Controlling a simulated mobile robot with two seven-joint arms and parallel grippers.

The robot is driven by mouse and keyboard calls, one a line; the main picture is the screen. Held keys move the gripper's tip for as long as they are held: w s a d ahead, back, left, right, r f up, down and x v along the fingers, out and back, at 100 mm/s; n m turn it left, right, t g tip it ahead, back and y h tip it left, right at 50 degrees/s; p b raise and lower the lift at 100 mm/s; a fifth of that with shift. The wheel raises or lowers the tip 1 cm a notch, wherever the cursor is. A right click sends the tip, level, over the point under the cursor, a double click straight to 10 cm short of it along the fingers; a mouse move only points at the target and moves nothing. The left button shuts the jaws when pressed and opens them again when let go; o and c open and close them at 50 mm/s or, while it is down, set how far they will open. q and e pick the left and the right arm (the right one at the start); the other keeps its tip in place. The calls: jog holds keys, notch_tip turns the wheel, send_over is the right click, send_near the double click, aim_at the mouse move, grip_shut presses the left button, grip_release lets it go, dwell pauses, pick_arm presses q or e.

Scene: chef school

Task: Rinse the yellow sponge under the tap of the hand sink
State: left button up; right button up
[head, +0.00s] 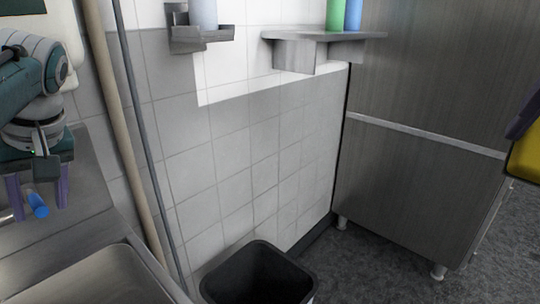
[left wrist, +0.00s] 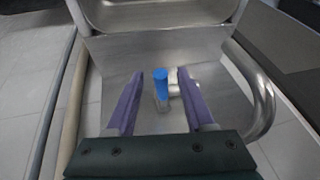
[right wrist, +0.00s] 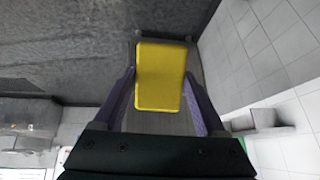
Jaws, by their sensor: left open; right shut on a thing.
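The yellow sponge (right wrist: 161,75) is held between the purple fingers of my right gripper (right wrist: 160,98). In the head view only part of the sponge (head: 525,160) shows at the right edge, beside one purple finger. The hand sink (head: 92,278) is at the lower left, its basin only partly visible. My left gripper (head: 38,194) is open above the back of the sink. A blue tap lever (left wrist: 160,82) shows between its fingers, apart from both in the left wrist view. A curved steel spout (left wrist: 262,100) is right of the lever in that view.
A black bin (head: 258,272) stands on the floor right of the sink. A steel cabinet (head: 420,150) stands farther right. A wall shelf (head: 322,35) carries green and blue bottles. A beige pole (head: 118,110) leans beside the sink. The floor before the cabinet looks clear.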

pick_arm(q)
grip_shut()
dwell(0.4)
dwell(0.9)
